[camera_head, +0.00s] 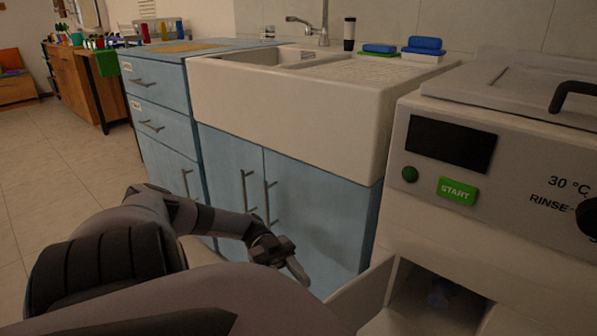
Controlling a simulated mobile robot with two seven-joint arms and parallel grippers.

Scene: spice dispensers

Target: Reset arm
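My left arm comes in from the lower left, and its gripper (294,265) hangs in front of the blue sink cabinet (310,205). It is small and seen from the side, so I cannot tell whether its fingers are open or shut. I see nothing clearly held in it. My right gripper is not in view.
A white machine (540,250) with a green START button (457,191) stands close on the right, with an opening low down. A white sink (290,110) is behind my gripper. A wooden desk (88,85) stands far left; the tiled floor (60,160) at left is clear.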

